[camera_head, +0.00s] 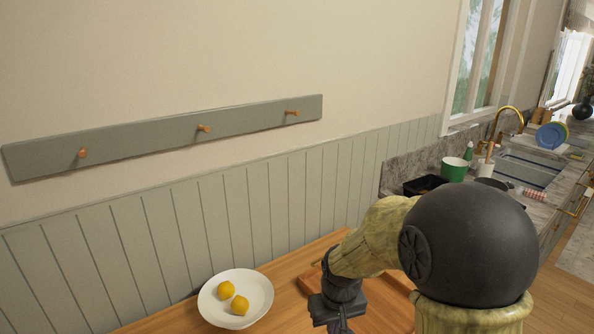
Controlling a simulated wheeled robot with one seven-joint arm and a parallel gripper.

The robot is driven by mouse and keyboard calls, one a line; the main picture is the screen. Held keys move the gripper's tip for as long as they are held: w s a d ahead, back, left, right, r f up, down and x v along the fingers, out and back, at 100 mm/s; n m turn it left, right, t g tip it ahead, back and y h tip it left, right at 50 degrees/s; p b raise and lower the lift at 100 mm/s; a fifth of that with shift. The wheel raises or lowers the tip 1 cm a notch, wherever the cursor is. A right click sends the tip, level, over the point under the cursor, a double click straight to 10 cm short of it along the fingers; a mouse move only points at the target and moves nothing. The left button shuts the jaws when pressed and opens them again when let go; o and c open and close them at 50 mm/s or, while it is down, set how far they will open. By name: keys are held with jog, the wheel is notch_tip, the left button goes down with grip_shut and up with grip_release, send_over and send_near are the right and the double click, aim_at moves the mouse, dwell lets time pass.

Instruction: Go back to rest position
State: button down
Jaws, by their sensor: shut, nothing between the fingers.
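My gripper (342,324) is at the bottom middle of the head view, over the wooden table (292,285) and pointing down. It is shut and holds nothing; its tips are cut off by the bottom edge of the picture. My arm reaches in from the lower right with a large dark joint and hides part of the table and counter. A white bowl (206,307) with two yellow fruits, perhaps lemons (240,305), sits on the table left of my gripper, apart from it. No rattan basket shows.
A wooden board (396,312) lies partly behind my arm. A green panelled wall and peg rail (160,137) stand behind the table. At right, a stone counter holds a green pot (454,170), a sink (528,170) and a blue plate (550,135). Open floor shows at lower right.

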jog(key=s+d+m+t, duration=0.1)
jog(key=s+d+m, duration=0.2)
jog(key=s+d, duration=0.4)
jog(key=s+r, duration=0.1)
jog(key=s, duration=0.2)
jog(key=shift+s+d, duration=0.25)
jog(key=shift+s, duration=0.05)
dwell(0.4)
